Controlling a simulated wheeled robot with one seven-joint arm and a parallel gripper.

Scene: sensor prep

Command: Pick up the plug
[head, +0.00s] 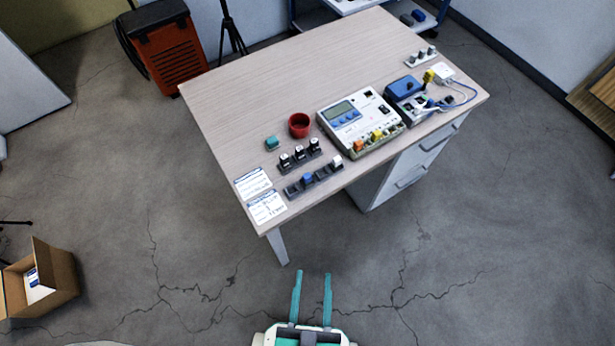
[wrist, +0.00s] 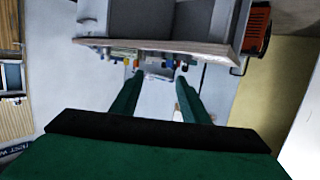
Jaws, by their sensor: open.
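My gripper (head: 313,273) is open and empty in the head view, in front of the desk (head: 240,95) and apart from it. Its two green fingers also show in the wrist view (wrist: 159,74), with the desk edge beyond them. I cannot tell for sure which piece is the plug. Small coloured pieces on the desk include a teal block (head: 271,143), a blue piece (head: 308,179) in a dark rack (head: 293,191) near the front edge, and a yellow connector (head: 429,76) at the right. In the wrist view these pieces are too small to tell apart.
A red cup (head: 299,125), a meter box (head: 345,113), a blue-topped device (head: 402,88) with cables, a rack of black-and-white pieces (head: 300,155) and paper cards (head: 254,184) crowd the desk. A cardboard box (head: 60,277) stands at left. The floor before the desk is clear.

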